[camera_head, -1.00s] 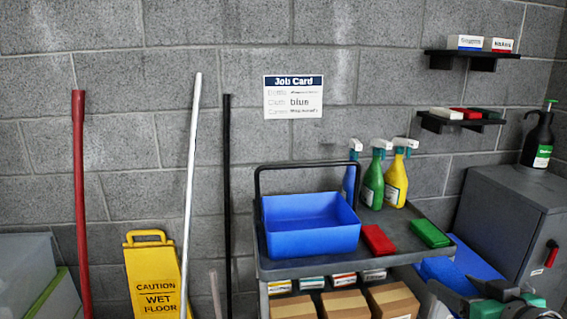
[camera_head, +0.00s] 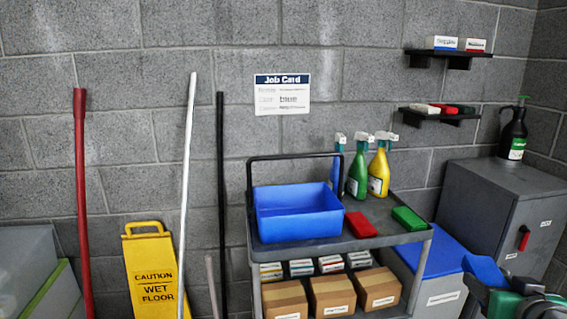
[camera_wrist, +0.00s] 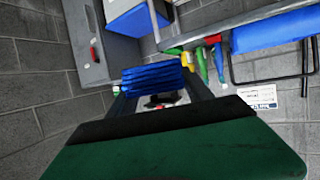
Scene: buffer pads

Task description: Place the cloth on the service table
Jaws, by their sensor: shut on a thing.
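My gripper (camera_wrist: 156,88) is shut on a folded blue cloth (camera_wrist: 152,74), which spans between the two fingers in the wrist view. In the head view the blue cloth (camera_head: 485,271) shows at the lower right, in front of the blue-lidded bin. A grey cart (camera_head: 350,243) stands in the middle of the head view; I cannot tell whether it is the service table. A red folded cloth (camera_head: 360,225) and a green one (camera_head: 408,218) lie on its top. My gripper is right of the cart, apart from it.
A blue tub (camera_head: 298,222) and spray bottles (camera_head: 378,172) stand on the cart, with boxes (camera_head: 332,294) below. A blue-lidded bin (camera_head: 437,262) and grey cabinet (camera_head: 497,205) stand at right. A yellow wet-floor sign (camera_head: 155,270) and poles (camera_head: 81,180) are at left.

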